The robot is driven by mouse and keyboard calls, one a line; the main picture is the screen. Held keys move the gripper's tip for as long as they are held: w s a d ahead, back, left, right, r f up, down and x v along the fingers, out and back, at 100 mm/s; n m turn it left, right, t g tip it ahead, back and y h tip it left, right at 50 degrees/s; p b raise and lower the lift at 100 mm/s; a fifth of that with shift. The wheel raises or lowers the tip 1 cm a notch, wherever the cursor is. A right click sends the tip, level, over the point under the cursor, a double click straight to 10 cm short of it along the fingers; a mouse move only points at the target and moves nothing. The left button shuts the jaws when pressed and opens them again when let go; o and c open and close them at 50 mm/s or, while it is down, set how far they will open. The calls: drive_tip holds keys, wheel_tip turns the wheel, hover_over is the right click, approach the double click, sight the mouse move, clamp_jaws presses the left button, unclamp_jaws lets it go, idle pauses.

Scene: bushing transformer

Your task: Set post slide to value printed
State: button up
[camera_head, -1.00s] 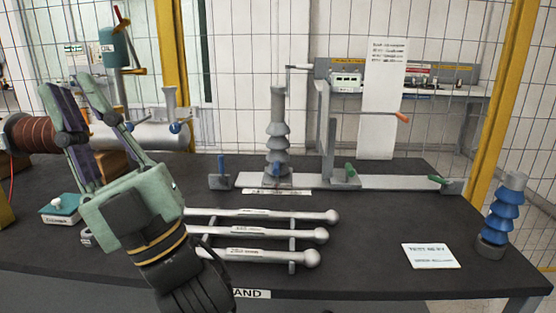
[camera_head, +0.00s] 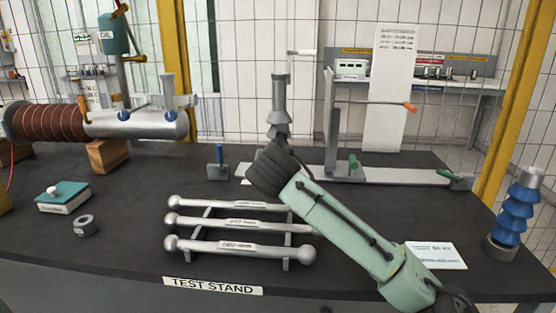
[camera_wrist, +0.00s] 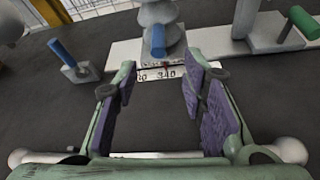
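The grey ribbed post (camera_head: 279,108) stands on the light rail (camera_head: 405,174), its foot hidden behind my wrist. In the wrist view, a blue handle (camera_wrist: 158,42) is on the post's slide. A white scale label (camera_wrist: 160,73) with printed digits and a small red mark lies just below it; I cannot read the full value. My gripper (camera_wrist: 157,80) is open and empty, purple-padded fingers spread on either side of the scale label in the picture, apart from the handle. In the head view my fingers are hidden behind my dark wrist.
A white card (camera_head: 437,256) with small text lies at the right, near a blue ribbed insulator (camera_head: 512,215). A tall printed placard (camera_head: 390,90) stands behind. Metal rods (camera_head: 240,247) lie on a rack in front. An upright with an orange-handled crank (camera_head: 372,103) stands on the rail.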

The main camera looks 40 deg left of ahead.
drive_tip(key=p+x, duration=0.2)
drive_tip(key=x, duration=0.7)
drive_tip(key=shift+w+a+f, duration=0.1)
drive_tip(key=shift+a, duration=0.1)
clamp_jaws()
idle(0.5)
